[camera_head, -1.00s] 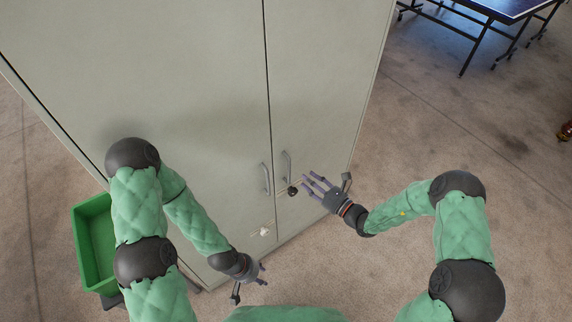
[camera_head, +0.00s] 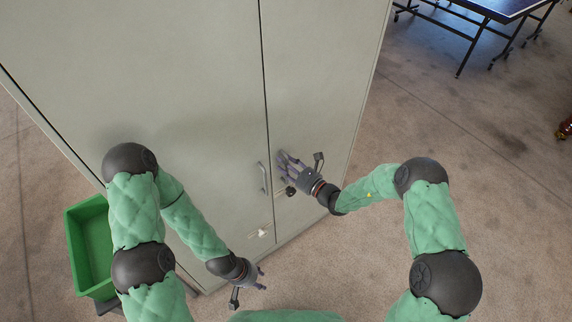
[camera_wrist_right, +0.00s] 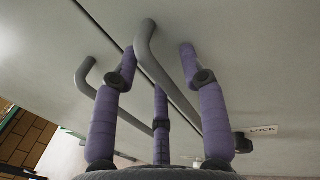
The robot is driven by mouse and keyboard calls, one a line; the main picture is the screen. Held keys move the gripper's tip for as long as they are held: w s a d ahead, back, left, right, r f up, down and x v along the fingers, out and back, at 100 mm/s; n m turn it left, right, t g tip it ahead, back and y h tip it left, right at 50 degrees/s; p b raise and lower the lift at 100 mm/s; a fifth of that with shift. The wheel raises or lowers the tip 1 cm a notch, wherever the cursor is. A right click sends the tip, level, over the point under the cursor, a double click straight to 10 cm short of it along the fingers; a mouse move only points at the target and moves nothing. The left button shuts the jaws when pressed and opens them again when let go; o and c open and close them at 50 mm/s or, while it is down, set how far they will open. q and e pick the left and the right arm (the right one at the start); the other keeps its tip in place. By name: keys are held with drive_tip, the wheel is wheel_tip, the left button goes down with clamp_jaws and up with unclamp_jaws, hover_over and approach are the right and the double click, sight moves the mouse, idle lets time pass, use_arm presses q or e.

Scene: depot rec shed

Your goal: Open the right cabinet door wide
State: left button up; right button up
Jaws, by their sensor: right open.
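The right cabinet door (camera_head: 320,80) is pale grey and closed, flush with the left door. Its grey bar handle (camera_wrist_right: 150,45) lies between the spread purple fingers of my right gripper (camera_wrist_right: 158,65) in the right wrist view. In the head view my right gripper (camera_head: 284,160) is over that handle and mostly hides it. The fingers are open around the bar; I cannot tell whether they touch it. My left gripper (camera_head: 262,278) is low in front of the cabinet, away from the handles; its finger state is unclear.
The left door (camera_head: 180,80) has its own handle (camera_head: 263,178), also in the wrist view (camera_wrist_right: 84,75). A dark lock (camera_head: 290,191) sits below the right handle. A green bin (camera_head: 90,245) stands left. A table-tennis table (camera_head: 490,10) is far right.

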clamp_jaws()
